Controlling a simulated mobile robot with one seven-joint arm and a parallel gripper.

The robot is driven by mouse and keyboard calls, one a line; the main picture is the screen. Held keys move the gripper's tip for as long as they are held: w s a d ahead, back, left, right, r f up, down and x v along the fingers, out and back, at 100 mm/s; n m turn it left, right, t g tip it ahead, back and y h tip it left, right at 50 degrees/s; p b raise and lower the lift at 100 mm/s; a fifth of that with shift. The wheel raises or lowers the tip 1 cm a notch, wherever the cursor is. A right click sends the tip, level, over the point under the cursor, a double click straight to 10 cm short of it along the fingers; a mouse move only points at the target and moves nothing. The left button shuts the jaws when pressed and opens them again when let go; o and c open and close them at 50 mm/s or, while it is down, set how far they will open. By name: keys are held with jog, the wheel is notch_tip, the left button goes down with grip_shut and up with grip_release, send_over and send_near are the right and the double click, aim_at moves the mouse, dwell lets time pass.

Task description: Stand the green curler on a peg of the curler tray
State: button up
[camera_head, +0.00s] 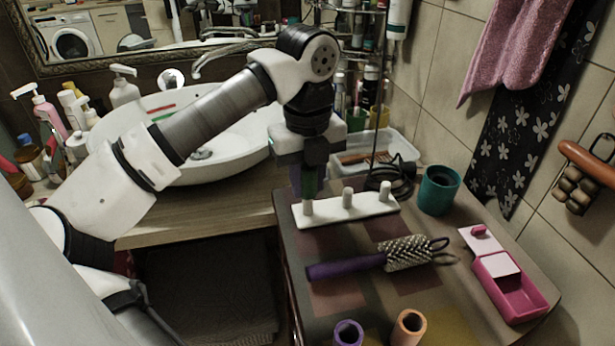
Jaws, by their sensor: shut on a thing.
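The curler tray (372,212) is a white slab with three upright pegs, lying near the back of the small cabinet top. The middle peg (346,198) and right peg (385,191) are bare. My gripper (308,178) points down over the left end of the tray and is shut on the green curler (309,186). Only a small part of the curler shows between the fingers. It is in line with the left peg (307,208), whose lower part shows beneath it. I cannot tell whether the curler touches or surrounds that peg.
A purple-handled brush (345,267) lies in front of the tray. A purple curler (348,333) and an orange curler (408,328) stand at the front. A teal cup (438,190) and pink box (510,290) are at right. The washbasin (225,150) is at left.

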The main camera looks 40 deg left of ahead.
aim_at(308, 197)
jog(key=shift+f+b, duration=1.9)
jog(key=shift+f, duration=0.25)
jog(key=o, duration=1)
jog(key=shift+r, duration=0.1)
notch_tip(308, 197, up, 14)
jog(key=p, duration=0.8)
jog(key=shift+f, duration=0.2)
